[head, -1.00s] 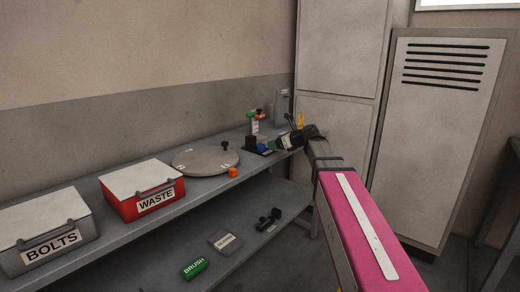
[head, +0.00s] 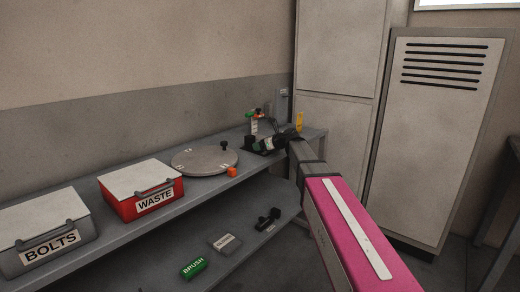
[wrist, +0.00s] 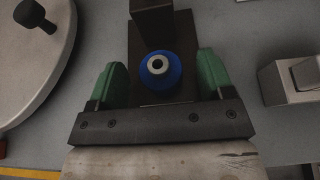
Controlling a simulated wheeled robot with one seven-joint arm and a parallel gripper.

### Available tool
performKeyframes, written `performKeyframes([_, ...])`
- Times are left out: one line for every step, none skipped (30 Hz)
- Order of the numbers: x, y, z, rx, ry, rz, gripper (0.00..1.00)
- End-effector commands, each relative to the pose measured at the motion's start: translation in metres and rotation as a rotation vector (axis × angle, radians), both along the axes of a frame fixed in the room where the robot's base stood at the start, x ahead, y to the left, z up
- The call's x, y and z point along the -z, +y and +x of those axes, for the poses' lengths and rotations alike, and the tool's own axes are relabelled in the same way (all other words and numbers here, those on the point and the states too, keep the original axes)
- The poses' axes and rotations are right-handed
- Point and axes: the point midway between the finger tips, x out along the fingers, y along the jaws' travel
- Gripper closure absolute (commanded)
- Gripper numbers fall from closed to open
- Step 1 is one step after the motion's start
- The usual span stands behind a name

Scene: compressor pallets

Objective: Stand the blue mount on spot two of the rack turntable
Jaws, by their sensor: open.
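The blue mount (wrist: 158,72) is round with a pale ring and dark hole on top. In the wrist view it stands on a dark plate (wrist: 165,98), between the two green fingers of my gripper (wrist: 160,62). The fingers are open, with a gap on each side of the mount. In the head view my gripper (head: 256,143) hides the mount. The rack turntable (head: 200,162) is a round grey disc to the left of my gripper, with a black knob near its back right rim. It also shows at the left of the wrist view (wrist: 28,85). Its spot marks are too small to read.
A dark block (wrist: 153,20) stands close behind the mount. An orange cube (head: 232,172) lies at the bench's front edge. The red WASTE box (head: 143,195) and grey BOLTS box (head: 45,232) stand left. A yellow object (head: 299,121) is near my arm; a grey block (wrist: 293,80) is at right.

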Motion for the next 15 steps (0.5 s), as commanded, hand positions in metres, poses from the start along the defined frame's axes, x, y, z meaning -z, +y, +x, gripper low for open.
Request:
performKeyframes([0.0027,0.0062,0.0059,-0.001,0.0,0.0,0.26])
performKeyframes([0.0037,0.0086,0.0074,-0.001,0.0,0.0,0.26])
performKeyframes([0.0048,0.0107,0.0087,0.0,-0.001,-0.001,0.26])
performKeyframes([0.0053,0.0116,0.0092,0.0,-0.001,-0.001,0.26])
performKeyframes([0.0056,0.0121,0.0093,0.0,-0.001,-0.001,0.26])
performKeyframes([0.0056,0.0121,0.009,0.0,-0.001,0.0,0.26])
performKeyframes([0.0056,0.012,0.0088,0.0,-0.001,0.0,0.26])
performKeyframes([0.0055,0.0118,0.0086,0.0,-0.001,0.0,0.26])
performKeyframes([0.0055,0.0117,0.0085,0.0,-0.001,0.0,0.26])
performKeyframes([0.0055,0.0116,0.0084,0.0,-0.001,0.0,0.26])
performKeyframes([0.0055,0.0116,0.0084,0.0,-0.001,0.0,0.32])
performKeyframes([0.0055,0.0116,0.0084,0.0,-0.001,0.0,0.45])
performKeyframes([0.0055,0.0116,0.0084,0.0,-0.001,0.0,0.55])
performKeyframes([0.0055,0.0116,0.0084,0.0,-0.001,0.0,0.65])
performKeyframes([0.0055,0.0115,0.0085,0.0,-0.001,0.0,0.78])
